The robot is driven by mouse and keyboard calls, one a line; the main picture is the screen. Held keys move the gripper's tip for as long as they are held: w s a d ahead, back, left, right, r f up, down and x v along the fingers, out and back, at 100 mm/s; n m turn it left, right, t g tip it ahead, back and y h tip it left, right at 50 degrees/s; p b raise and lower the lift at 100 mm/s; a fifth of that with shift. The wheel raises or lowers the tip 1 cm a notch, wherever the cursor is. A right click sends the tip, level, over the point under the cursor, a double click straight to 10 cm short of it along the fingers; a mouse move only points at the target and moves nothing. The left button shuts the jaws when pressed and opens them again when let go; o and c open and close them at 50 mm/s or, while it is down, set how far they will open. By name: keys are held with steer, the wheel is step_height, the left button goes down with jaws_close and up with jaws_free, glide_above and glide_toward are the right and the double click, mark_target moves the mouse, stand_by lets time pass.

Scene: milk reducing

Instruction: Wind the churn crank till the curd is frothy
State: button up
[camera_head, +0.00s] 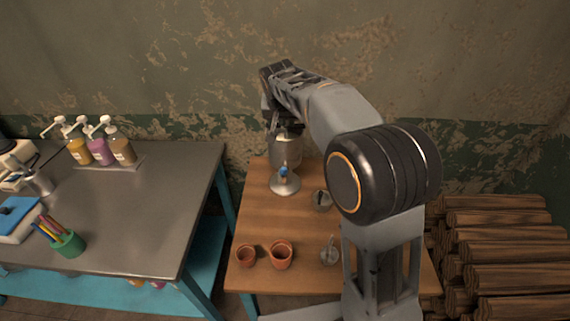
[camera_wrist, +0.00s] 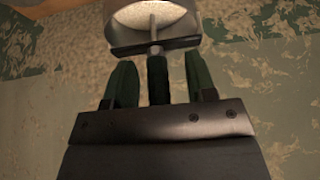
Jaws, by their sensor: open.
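The churn (camera_head: 287,150) is a grey metal vessel near the back of the wooden table, on a round base with a small blue part in front. In the wrist view its rim (camera_wrist: 165,47) is at the top, with pale, grainy curd (camera_wrist: 135,14) inside. A thin rod crosses the opening and joins the dark upright crank handle (camera_wrist: 157,82). My gripper (camera_wrist: 159,62) is open, with one dark green finger on each side of the handle and gaps visible on both sides. In the head view my gripper is over the churn, and the crank is hidden.
The wooden table (camera_head: 256,215) also holds two clay pots (camera_head: 281,254), a metal cup (camera_head: 322,200) and a small glass-like item (camera_head: 330,252). A grey bench (camera_head: 140,215) with pump bottles (camera_head: 101,150) stands left. Stacked logs (camera_head: 500,245) lie right. A worn wall (camera_head: 200,60) is close behind.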

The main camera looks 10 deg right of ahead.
steer(key=shift+r, duration=0.1)
step_height(320, 180, up, 9)
steer(key=p, duration=0.7)
stand_by(0.7)
steer(key=s+d+f, duration=0.2)
steer(key=s, duration=0.8)
steer(key=s+d+f+n, duration=0.1)
steer(key=s+d+f, duration=0.1)
steer(key=s, duration=0.7)
steer(key=s+d+f+n+g+y, duration=0.1)
steer(key=s+d+f, duration=0.2)
steer(key=s, duration=0.7)
steer(key=shift+s, duration=0.3)
